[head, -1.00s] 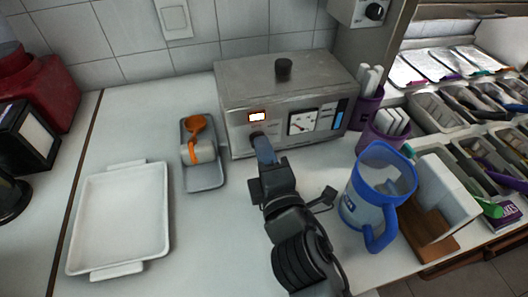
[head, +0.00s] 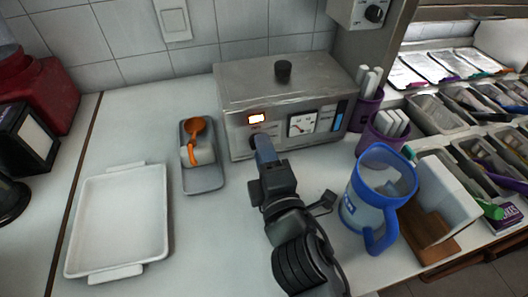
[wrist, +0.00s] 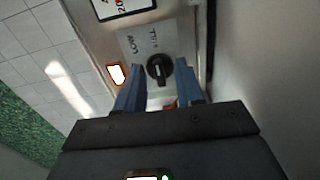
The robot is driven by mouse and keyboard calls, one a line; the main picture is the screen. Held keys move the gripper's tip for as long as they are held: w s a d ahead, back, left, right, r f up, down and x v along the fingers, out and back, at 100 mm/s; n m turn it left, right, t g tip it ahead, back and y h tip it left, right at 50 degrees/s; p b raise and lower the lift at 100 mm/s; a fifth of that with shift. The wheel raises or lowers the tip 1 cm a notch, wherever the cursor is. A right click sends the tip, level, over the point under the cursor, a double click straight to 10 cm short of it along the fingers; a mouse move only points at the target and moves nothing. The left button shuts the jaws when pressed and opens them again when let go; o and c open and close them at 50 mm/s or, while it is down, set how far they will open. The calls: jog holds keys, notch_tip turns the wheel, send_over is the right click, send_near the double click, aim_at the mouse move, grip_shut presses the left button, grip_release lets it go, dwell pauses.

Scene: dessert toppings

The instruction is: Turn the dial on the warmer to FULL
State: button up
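The warmer (head: 280,90) is a grey metal box with a lidded top, standing at the back of the counter. Its round black dial (wrist: 158,68) shows in the wrist view, beside a panel with LOW and FULL lettering. I cannot tell exactly which mark its grip bar points at. My gripper (wrist: 160,66) is open, its two blue fingers on either side of the dial with gaps showing. In the head view my gripper (head: 263,142) is at the warmer's front and partly hides the dial. An orange lamp (head: 257,118) glows above the dial.
A white tray (head: 80,220) lies at the left. A grey holder (head: 203,180) with an orange-handled scoop stands left of the warmer. A blue-rimmed jug (head: 365,205) stands right of my arm, near purple cups (head: 366,112) at the warmer's right.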

jog(key=b+v, duration=0.1)
jog(key=v, duration=0.5)
jog(key=shift+s, duration=0.3)
jog(key=shift+s+d, duration=0.2)
jog(key=shift+s, duration=0.4)
jog(key=shift+r, duration=0.1)
